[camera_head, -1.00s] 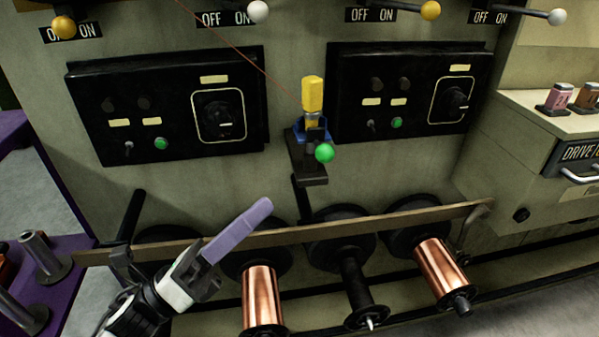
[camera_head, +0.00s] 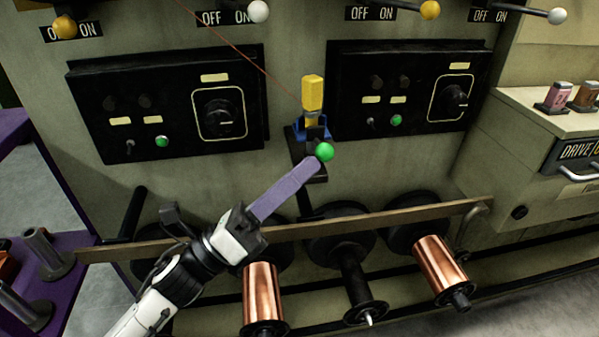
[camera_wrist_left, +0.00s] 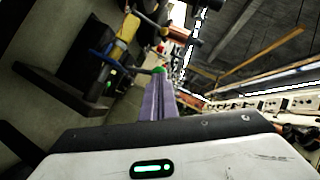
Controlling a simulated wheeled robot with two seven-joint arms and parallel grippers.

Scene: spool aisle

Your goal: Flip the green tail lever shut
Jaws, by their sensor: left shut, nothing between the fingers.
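The green tail lever's round knob (camera_head: 325,152) sits at the front of a small dark bracket (camera_head: 308,170) on the machine face, below a yellow block (camera_head: 313,95) with a blue part. My left gripper (camera_head: 316,163) is shut and empty. Its long purple fingers reach up and right, with the tips just below and left of the green knob; I cannot tell whether they touch. In the left wrist view the purple fingers (camera_wrist_left: 160,98) point at the green knob (camera_wrist_left: 159,70), which shows just beyond the tips. The lever's arm is mostly hidden. My right gripper is not in view.
A flat brown rail (camera_head: 400,217) runs across below the bracket. Copper spools (camera_head: 263,295) and a bare spindle (camera_head: 357,280) stand under it. Black control panels (camera_head: 168,105) flank the bracket. A thin wire comes down to the yellow block.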

